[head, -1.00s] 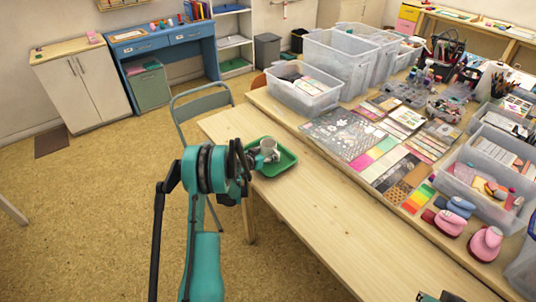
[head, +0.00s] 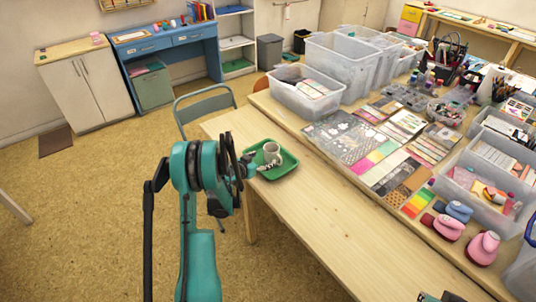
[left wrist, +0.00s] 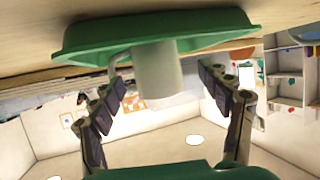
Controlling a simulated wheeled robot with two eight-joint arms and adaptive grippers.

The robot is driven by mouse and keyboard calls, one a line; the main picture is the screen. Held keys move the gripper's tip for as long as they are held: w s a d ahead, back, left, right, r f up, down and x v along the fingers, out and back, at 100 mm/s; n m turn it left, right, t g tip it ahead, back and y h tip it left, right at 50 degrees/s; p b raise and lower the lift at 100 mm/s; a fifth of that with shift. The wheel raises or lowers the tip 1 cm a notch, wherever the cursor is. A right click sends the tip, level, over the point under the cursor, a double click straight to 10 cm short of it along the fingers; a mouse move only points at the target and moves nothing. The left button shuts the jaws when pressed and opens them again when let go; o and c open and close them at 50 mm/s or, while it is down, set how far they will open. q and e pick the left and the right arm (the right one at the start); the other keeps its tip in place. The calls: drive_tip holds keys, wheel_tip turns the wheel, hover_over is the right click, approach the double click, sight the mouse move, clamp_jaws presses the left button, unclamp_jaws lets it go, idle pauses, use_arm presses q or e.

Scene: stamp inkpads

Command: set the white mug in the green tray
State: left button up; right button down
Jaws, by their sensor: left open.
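The white mug (head: 273,151) stands upright in the green tray (head: 289,167) on the wooden table's far left end. In the left wrist view, which looks upside down, the mug (left wrist: 157,69) rests on the tray (left wrist: 215,26), with its handle on the left. My left gripper (head: 262,165) is just left of the mug, low at the tray's near-left edge. Its fingers (left wrist: 160,82) are spread wide, one to each side of the mug, with gaps visible. Only part of my right gripper (head: 440,297) shows at the bottom edge; its fingers are not clear.
Clear plastic bins (head: 303,101), patterned sheets (head: 346,137) and pink punches (head: 484,248) fill the table's back and right side. The front strip of table is bare. A grey-green chair (head: 203,101) stands beyond the table's left end.

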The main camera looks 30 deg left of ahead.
use_arm(q)
drive_tip(key=p+v, duration=0.1)
drive_tip(key=v, duration=0.4)
drive_tip(key=shift+d+r, duration=0.1)
drive_tip(key=shift+r, duration=0.05)
drive_tip(key=s+d+r+n+t+y, duration=0.1)
drive_tip(key=d+r+n+t+y, duration=0.2)
drive_tip(key=r, duration=1.2)
drive_tip(key=s+d+r+y, duration=0.1)
drive_tip(key=d+r+y, duration=0.25)
drive_tip(key=r, duration=1.05)
drive_tip(key=s+d+f+m+g+h, duration=0.1)
drive_tip(key=s+d+f+g, duration=0.3)
drive_tip(key=s+d, duration=0.6)
drive_tip(key=s+d+f+m+g+h, duration=0.1)
drive_tip(key=s+d+f+g+h, duration=0.3)
drive_tip(key=s+d+f, duration=0.5)
drive_tip(key=s+d+g, duration=0.1)
drive_tip(key=s+d, duration=0.1)
drive_tip(key=s, duration=0.5)
drive_tip(key=shift+d+f+m+g+h, duration=0.2)
drive_tip(key=shift+d+m+g+h, duration=0.1)
drive_tip(key=shift+m+h, duration=0.1)
drive_tip(key=shift+s, duration=0.1)
